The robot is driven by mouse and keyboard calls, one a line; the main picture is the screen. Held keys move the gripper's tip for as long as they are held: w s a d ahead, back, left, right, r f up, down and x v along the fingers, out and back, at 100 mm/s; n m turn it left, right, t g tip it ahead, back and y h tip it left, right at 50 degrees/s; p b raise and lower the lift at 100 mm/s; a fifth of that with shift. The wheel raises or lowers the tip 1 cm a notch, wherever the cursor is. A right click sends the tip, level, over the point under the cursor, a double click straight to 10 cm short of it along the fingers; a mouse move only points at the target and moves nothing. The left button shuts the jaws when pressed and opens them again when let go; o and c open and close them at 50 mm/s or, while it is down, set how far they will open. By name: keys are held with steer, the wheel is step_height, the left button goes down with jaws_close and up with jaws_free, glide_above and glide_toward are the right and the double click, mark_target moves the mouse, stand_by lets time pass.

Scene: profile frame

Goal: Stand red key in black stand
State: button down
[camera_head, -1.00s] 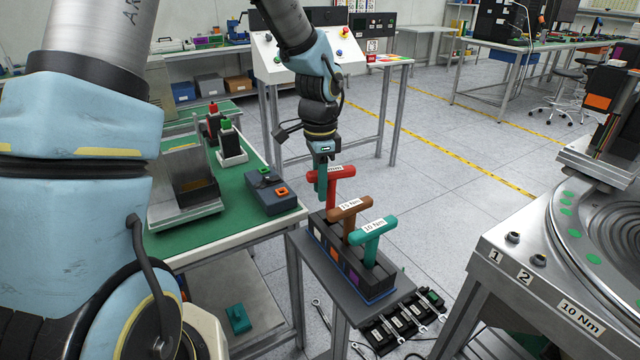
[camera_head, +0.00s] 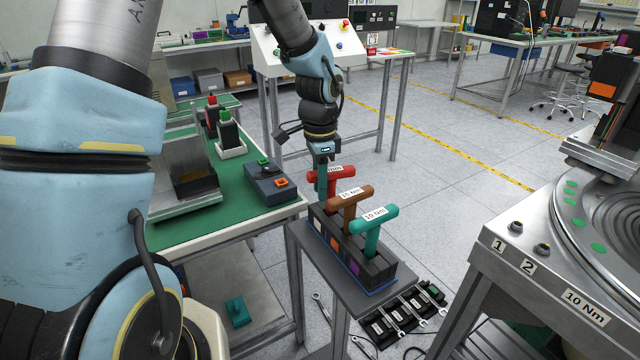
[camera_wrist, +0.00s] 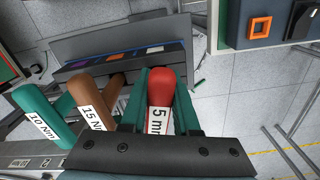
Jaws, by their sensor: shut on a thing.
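The red key (camera_head: 328,174), a T-handle with a white label, is upright at the far end of the black stand (camera_head: 345,262). It also shows in the wrist view (camera_wrist: 160,90), between my gripper's two green fingers. My gripper (camera_head: 322,180) is shut on the red key's handle. The key's shaft runs down toward the stand's far slot; its lower end is hidden, so I cannot tell how deep it sits. A brown key (camera_head: 350,196) and a teal key (camera_head: 374,222) stand upright in the same stand, nearer the camera.
The stand sits on a small grey shelf (camera_head: 325,285). A green-topped bench (camera_head: 235,190) with a dark button box (camera_head: 270,183) is close on the left. A steel machine (camera_head: 540,265) stands at right. Black tool holders (camera_head: 400,318) lie low in front.

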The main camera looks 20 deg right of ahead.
steer(key=shift+f+b, duration=0.35)
steer(key=shift+f, duration=0.25)
steer(key=c, duration=0.6)
jaws_free()
step_height(320, 180, up, 11)
steer(key=shift+f+b, duration=0.1)
steer(key=shift+b, duration=0.55)
